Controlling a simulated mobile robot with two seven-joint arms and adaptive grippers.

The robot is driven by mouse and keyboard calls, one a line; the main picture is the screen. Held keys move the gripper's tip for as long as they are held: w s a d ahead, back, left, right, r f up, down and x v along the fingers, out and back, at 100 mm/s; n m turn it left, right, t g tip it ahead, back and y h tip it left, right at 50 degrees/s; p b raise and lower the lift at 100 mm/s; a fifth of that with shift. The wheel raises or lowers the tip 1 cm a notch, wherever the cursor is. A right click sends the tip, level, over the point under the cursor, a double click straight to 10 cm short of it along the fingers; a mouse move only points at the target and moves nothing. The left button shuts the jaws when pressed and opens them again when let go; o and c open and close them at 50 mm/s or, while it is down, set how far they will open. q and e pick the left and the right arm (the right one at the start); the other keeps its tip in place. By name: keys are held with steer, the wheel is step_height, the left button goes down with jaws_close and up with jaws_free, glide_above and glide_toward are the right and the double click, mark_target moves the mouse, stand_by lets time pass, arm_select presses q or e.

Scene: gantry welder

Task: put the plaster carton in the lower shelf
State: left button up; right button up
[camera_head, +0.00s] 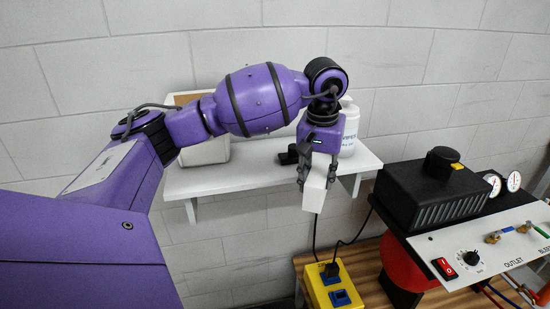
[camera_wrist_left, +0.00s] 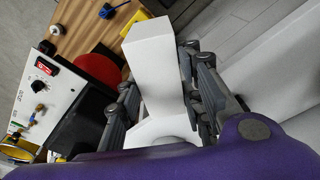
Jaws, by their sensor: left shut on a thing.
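My left gripper (camera_head: 319,170) is shut on a white box-shaped carton (camera_head: 316,189), which hangs upright with its lower end free. In the left wrist view the carton (camera_wrist_left: 153,65) sits between the two dark fingers (camera_wrist_left: 160,95). The gripper and carton are at the front edge of a white wall shelf (camera_head: 240,175), which is partly hidden behind them. No print shows on the carton's visible faces. I cannot see a second shelf below this one. My right gripper is not in view.
On the shelf stand a white bottle (camera_head: 349,130) and a white bin (camera_head: 207,152), partly behind my arm. At right, a black machine (camera_head: 432,192) and a control panel (camera_head: 490,243) stand on a wooden bench (camera_head: 360,270) with a yellow socket box (camera_head: 334,287).

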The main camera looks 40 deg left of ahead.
arm_select(q)
steer(key=w+a+r+n, duration=0.2)
steer(key=w+a+r, duration=0.2)
steer(key=a+r, duration=0.35)
steer(key=a+r+n+b, duration=0.2)
steer(key=a+n, duration=0.1)
steer(key=a, duration=0.5)
steer(key=n, duration=0.1)
glide_above(254, 161)
step_height(254, 161, down, 4)
step_height(254, 161, down, 4)
steer(key=shift+w+a+r+g+y+p, duration=0.1)
steer(key=shift+w+r+g+y+p, duration=0.05)
steer(key=shift+g+y+p, duration=0.2)
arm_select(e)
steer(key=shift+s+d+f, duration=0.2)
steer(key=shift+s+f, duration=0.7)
arm_select(q)
steer(key=shift+f, duration=0.25)
